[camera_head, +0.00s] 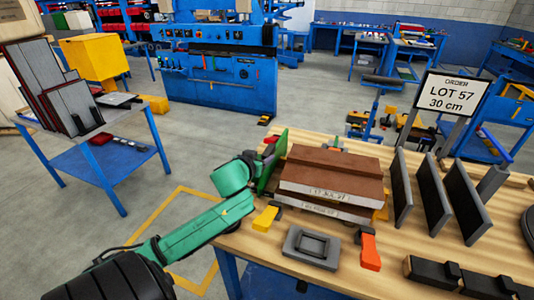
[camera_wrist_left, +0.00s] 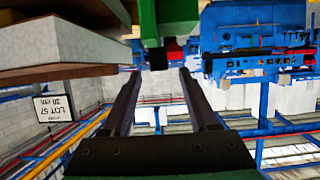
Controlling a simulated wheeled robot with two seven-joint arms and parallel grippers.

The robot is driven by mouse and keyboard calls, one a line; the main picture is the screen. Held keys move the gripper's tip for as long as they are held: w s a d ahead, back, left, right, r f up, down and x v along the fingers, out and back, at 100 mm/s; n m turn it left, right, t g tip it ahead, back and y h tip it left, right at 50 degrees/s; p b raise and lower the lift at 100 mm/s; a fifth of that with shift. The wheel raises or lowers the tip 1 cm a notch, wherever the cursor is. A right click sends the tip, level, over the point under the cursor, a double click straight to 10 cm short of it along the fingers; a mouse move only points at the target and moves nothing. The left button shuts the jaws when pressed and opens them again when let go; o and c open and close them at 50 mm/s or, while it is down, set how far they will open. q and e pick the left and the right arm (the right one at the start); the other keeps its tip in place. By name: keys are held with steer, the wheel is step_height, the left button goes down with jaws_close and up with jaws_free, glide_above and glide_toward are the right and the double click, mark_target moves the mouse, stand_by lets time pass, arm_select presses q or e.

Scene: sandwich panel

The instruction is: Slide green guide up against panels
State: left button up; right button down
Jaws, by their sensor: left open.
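The green guide (camera_head: 273,162) stands upright on the bench at the left end of the panel stack (camera_head: 331,176), which is brown-faced panels with pale edges. The guide looks close beside the stack; I cannot tell whether they touch. In the left wrist view the green guide (camera_wrist_left: 178,18) is at the top centre and the panels (camera_wrist_left: 65,45) at upper left. My left gripper (camera_wrist_left: 159,76) is open, its two dark fingers pointing toward the guide with nothing visible gripped. In the head view its fingers are hard to make out beside the guide's left side. My right gripper is out of view.
The wooden bench (camera_head: 270,258) also carries a yellow clamp (camera_head: 265,217), a grey tray-like piece (camera_head: 312,247), an orange-handled tool (camera_head: 370,252) and dark upright plates (camera_head: 432,192). A blue side table (camera_head: 112,150) stands left.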

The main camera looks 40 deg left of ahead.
mark_target(265, 155)
arm_select(q)
steer(key=x, duration=0.5)
steer(key=shift+w, duration=0.35)
steer(key=shift+a+f, duration=0.1)
jaws_close()
stand_by(0.8)
steer(key=shift+w+d, duration=0.2)
steer(key=shift+d, duration=0.55)
steer(key=shift+w+d, duration=0.25)
steer(key=shift+d, duration=0.45)
steer(key=shift+c, duration=1.2)
jaws_free()
steer(key=shift+o, duration=1.2)
steer(key=shift+s+a, duration=0.1)
steer(key=shift+a, duration=0.1)
